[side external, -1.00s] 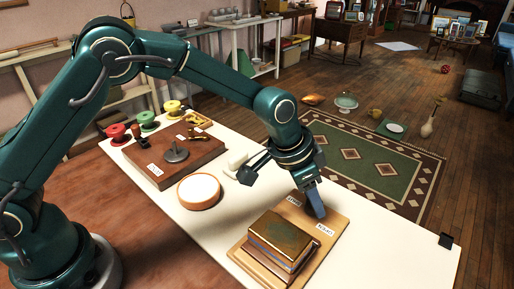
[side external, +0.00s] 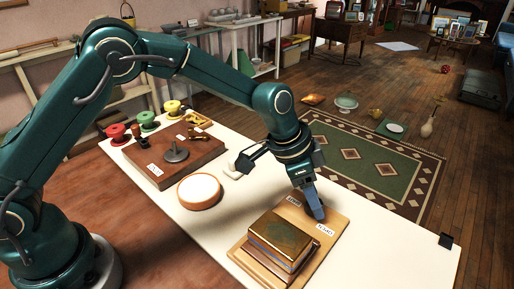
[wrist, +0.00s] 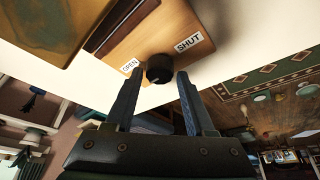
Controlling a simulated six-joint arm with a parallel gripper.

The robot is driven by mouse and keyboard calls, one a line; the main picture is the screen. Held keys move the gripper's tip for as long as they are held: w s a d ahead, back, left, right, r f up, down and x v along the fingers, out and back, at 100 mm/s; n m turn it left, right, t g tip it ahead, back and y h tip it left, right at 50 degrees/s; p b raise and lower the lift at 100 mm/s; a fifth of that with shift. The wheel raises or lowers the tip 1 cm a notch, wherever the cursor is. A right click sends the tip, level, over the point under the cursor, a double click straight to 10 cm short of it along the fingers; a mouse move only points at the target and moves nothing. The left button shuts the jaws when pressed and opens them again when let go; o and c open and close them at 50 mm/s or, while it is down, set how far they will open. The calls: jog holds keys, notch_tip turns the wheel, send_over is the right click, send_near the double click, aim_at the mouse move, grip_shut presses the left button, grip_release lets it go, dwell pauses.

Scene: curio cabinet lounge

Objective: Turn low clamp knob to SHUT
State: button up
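The low clamp knob (wrist: 159,69) is round and black, on a light wooden board (wrist: 165,33). In the wrist view an OPEN label (wrist: 130,66) is at its left and a SHUT label (wrist: 188,42) at its upper right. My gripper (wrist: 158,80) is open, with the knob between the fingertip ends. I cannot tell whether the fingers touch it. In the side view my gripper (side external: 313,204) points down at the board and largely hides the knob. The knob's pointer direction is too dark to read.
A round white-topped dish (side external: 200,190) and a brown box (side external: 174,160) with a grey knob stand further left.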

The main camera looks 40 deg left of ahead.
jog(key=shift+o, duration=0.5)
jog(key=shift+v, duration=2.55)
jog(key=s+a+r+n+t, duration=0.1)
jog(key=s+a+r+t, duration=0.1)
jog(key=s+a+r, duration=0.3)
jog(key=a+r+n+t, duration=0.1)
jog(key=a+r, duration=0.2)
jog(key=r, duration=0.5)
jog(key=s+a+f+n+y, duration=0.1)
jog(key=s+a+f+n, duration=0.2)
jog(key=s, duration=0.4)
jog(key=s+a+f+n+y, duration=0.2)
jog(key=s+a+f+n, duration=0.1)
jog(key=s, duration=0.5)
jog(key=shift+s+a+n+g, duration=0.2)
jog(key=shift+a+n+g, duration=0.1)
jog(key=shift+a+n, duration=0.4)
